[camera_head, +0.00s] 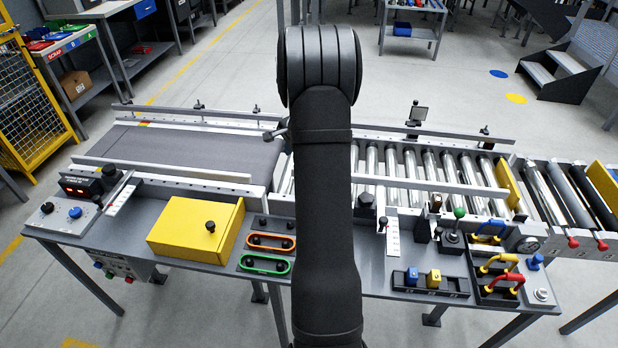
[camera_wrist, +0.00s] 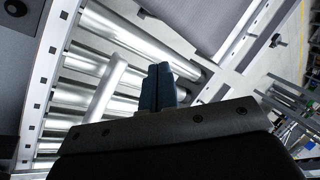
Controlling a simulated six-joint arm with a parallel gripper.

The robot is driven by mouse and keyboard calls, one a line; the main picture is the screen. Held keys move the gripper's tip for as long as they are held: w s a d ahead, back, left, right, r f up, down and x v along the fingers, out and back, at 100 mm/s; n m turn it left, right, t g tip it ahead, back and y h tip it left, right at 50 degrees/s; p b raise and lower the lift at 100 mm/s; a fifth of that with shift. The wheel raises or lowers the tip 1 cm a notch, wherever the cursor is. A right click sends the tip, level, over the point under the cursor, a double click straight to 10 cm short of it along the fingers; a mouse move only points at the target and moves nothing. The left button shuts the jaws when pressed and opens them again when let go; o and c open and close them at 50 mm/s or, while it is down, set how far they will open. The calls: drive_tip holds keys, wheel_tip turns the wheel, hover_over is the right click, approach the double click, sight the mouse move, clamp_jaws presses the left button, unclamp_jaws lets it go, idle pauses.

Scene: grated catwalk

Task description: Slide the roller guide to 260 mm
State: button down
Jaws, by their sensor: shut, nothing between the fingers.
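The roller guide (camera_head: 435,185) is a pale rail lying over the near side of the silver rollers, with its left end hidden behind my arm. A white scale plate (camera_head: 393,238) stands in front of it, with a dark knob (camera_head: 383,222) at its left edge. The scale's figures are too small to read. My gripper (camera_wrist: 158,72) shows in the wrist view with its two dark fingers together and nothing between them. It is over the rollers; a pale bar (camera_wrist: 104,90) lies left of the fingers, apart from them in the picture. In the head view my arm hides the gripper.
A grey belt conveyor (camera_head: 190,150) lies at left. The bench front carries a yellow box (camera_head: 195,230), orange and green handles (camera_head: 268,252), a green-topped lever (camera_head: 458,213) and red and yellow handles (camera_head: 500,270). A back rail (camera_head: 430,133) with posts runs behind the rollers.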

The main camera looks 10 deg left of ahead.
drive_tip(key=s+d+m+t+h, duration=0.25)
drive_tip(key=s+d+m, duration=0.2)
drive_tip(key=s, duration=0.45)
drive_tip(key=s+d+m+t+h, duration=0.1)
drive_tip(key=s+d+m+t, duration=0.2)
drive_tip(key=s+m, duration=0.4)
drive_tip(key=shift+n, duration=0.55)
drive_tip(key=x, duration=0.8)
drive_tip(key=shift+w+a+f, duration=0.1)
drive_tip(key=shift+w+f, duration=0.05)
drive_tip(key=shift+f, duration=0.25)
drive_tip(key=w, duration=0.3)
drive_tip(key=shift+w, duration=0.6)
drive_tip(key=shift+w, duration=0.65)
drive_tip(key=shift+s, duration=0.1)
